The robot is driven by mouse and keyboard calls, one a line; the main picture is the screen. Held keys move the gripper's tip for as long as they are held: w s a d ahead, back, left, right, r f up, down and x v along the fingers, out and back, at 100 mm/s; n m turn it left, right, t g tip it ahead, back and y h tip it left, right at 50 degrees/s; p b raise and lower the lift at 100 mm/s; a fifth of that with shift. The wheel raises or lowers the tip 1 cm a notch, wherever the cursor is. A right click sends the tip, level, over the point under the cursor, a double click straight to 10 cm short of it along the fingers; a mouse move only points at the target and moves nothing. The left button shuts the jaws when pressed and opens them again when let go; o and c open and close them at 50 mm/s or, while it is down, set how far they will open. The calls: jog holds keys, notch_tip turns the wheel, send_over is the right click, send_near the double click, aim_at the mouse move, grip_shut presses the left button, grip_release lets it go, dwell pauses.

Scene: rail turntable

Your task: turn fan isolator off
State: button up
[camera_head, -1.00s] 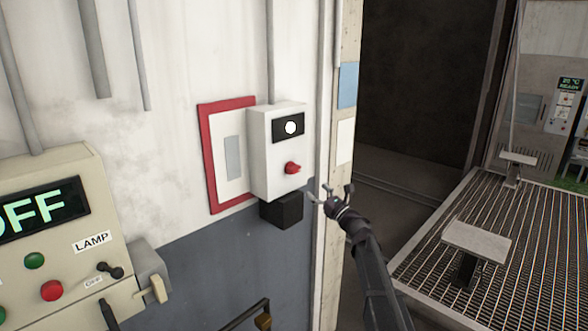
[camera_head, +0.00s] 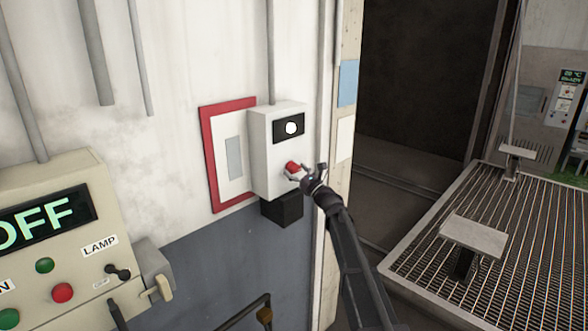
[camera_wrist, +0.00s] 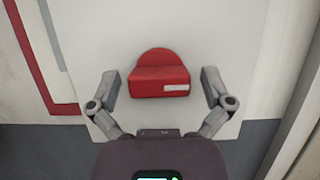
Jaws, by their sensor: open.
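The fan isolator is a white wall box (camera_head: 262,150) with a black window holding a white disc (camera_head: 291,128) and a red rotary knob (camera_head: 292,167) below it. In the wrist view the red knob (camera_wrist: 160,75) faces me, with its grip bar roughly level and a small white mark at its right end. My gripper (camera_head: 302,175) is at the knob in the head view. In the wrist view my gripper (camera_wrist: 160,88) is open, one finger on each side of the knob, with a gap on both sides. The knob's lettering, if any, cannot be read.
A red-framed panel (camera_head: 207,160) is behind the box, and a black block (camera_head: 282,209) is under it. A beige control panel (camera_head: 70,245) with an OFF display and a LAMP switch stands at lower left. A grated platform (camera_head: 480,265) lies to the right.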

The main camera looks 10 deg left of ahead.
jog(key=c, duration=1.1)
